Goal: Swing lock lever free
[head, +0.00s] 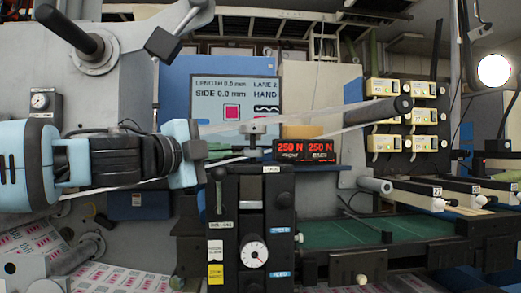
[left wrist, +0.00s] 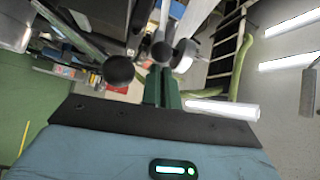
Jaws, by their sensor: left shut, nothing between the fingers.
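My left gripper (head: 232,152) comes in from the left, its green fingers shut and empty, just above the black unit (head: 253,222) with the dial. A lever with a black ball knob (head: 219,174) stands upright at that unit's left side, just below the fingers. A second dark knob (head: 284,199) is at the unit's right side. I cannot tell for sure which is the lock lever. In the left wrist view the shut fingers (left wrist: 160,75) point between a large black ball knob (left wrist: 118,70) and another round knob (left wrist: 162,52); contact cannot be told. My right gripper is not in view.
A screen (head: 236,105) and red "250 N" displays (head: 305,150) stand behind the unit. A long grey roller (head: 378,112) with a pale web crosses at right. A green bed (head: 345,232) and slitter arms (head: 440,192) lie to the right.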

